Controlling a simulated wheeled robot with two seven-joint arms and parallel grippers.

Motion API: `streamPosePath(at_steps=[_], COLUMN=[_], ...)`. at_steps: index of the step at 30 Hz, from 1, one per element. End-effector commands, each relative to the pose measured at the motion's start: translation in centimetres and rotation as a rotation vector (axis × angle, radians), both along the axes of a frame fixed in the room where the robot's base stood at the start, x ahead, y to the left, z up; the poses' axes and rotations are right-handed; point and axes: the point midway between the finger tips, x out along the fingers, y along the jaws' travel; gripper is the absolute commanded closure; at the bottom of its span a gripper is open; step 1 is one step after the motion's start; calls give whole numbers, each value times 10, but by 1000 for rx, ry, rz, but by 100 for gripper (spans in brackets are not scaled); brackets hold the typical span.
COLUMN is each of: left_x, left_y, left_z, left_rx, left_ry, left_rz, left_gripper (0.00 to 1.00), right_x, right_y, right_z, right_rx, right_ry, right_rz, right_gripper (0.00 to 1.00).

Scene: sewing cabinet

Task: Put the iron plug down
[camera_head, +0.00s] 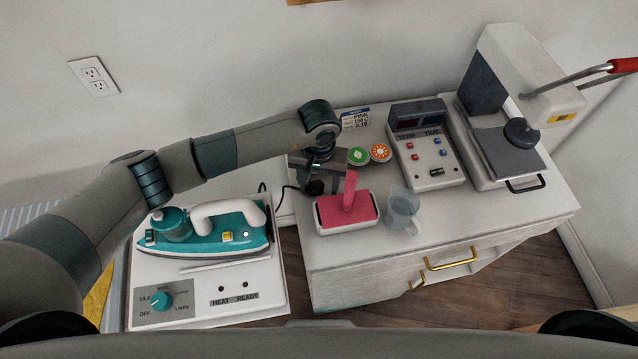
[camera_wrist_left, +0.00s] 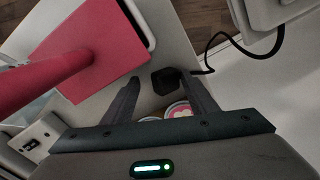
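The black iron plug (camera_wrist_left: 166,81) lies on the white cabinet top between and just beyond the fingertips of my left gripper (camera_wrist_left: 163,82). The two fingers stand apart, with a visible gap beside the plug, so the gripper is open. In the head view my left gripper (camera_head: 316,172) is low over the cabinet's left end, with the dark plug (camera_head: 315,187) by its fingers. The plug's black cord runs left toward the teal iron (camera_head: 228,238), which rests on its white station (camera_head: 207,302). My right gripper is not in view.
A pink-topped roller or pad with a handle (camera_head: 345,211) sits close in front of the plug. A clear jug (camera_head: 402,208), two round tins (camera_head: 368,154), a control box (camera_head: 427,157) and a heat press (camera_head: 508,150) stand to the right. A wall outlet (camera_head: 94,76) is at upper left.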

Motion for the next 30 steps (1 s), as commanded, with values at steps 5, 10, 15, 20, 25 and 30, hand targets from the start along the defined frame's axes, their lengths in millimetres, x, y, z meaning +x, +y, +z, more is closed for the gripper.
streamPosePath(at_steps=[5, 10, 15, 20, 25, 30], left_x=[-1, -1, -1, 1, 1, 2], left_y=[2, 2, 2, 1, 1, 1], left_z=[-2, 1, 8, 14, 37, 66], left_rx=[6, 6, 4, 2, 1, 1], left_ry=[3, 3, 2, 0, -3, -5], left_rz=[2, 2, 3, 0, -1, 0], left_gripper=[45, 45, 45, 45, 45, 45], right_x=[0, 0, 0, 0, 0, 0], right_y=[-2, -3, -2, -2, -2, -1], right_z=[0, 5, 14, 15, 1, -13], right_rx=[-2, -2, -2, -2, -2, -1], right_ry=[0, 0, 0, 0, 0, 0], right_rz=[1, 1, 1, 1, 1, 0], right_gripper=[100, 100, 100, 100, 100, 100])
